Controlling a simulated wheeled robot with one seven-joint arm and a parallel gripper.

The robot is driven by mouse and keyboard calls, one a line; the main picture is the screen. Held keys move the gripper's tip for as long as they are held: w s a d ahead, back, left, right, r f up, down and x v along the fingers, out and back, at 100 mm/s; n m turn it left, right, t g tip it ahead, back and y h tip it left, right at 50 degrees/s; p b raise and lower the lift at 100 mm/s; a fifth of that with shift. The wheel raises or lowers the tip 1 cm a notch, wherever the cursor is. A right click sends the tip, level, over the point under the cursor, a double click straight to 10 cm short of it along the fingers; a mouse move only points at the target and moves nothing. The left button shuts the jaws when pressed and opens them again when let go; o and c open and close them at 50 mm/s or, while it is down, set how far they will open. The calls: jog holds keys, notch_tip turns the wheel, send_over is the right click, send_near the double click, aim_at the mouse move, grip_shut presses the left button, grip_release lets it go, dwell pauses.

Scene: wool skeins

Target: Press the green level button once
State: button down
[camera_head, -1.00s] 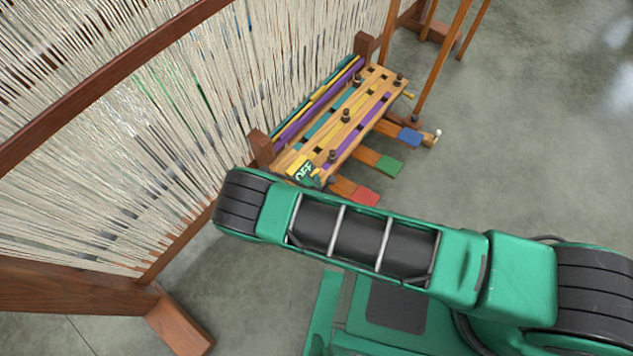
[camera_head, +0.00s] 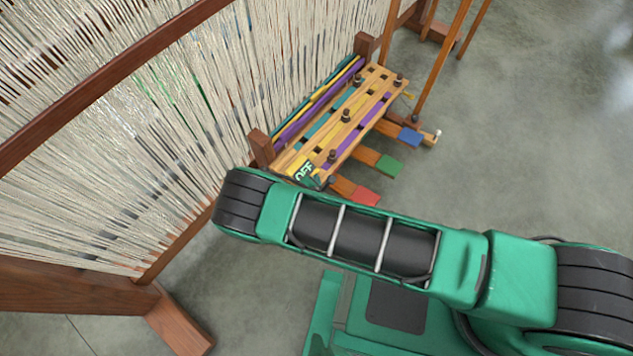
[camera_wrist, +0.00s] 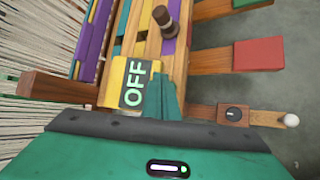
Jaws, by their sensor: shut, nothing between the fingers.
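The green button (camera_head: 389,166) is a green pad on a wooden lever that sticks out from the low slatted wooden frame. It lies between a red pad (camera_head: 367,196) and a blue pad (camera_head: 411,137). My gripper (camera_wrist: 166,82) is shut and empty, pointing at the frame beside a yellow block with a black OFF sign (camera_wrist: 134,85). It is apart from the green pad, nearer the red one. In the head view my arm hides most of my gripper.
The loom's pale threads (camera_head: 120,120) and dark wooden beams stand at the left. Grey floor is free at the right.

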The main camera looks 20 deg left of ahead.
jog(key=shift+f, duration=0.1)
dwell(0.3)
jog(key=shift+f, duration=0.3)
jog(key=shift+f, duration=0.45)
dwell(0.8)
jog(key=shift+r, duration=0.9)
jog(key=shift+r, duration=0.1)
jog(key=shift+r, duration=2.4)
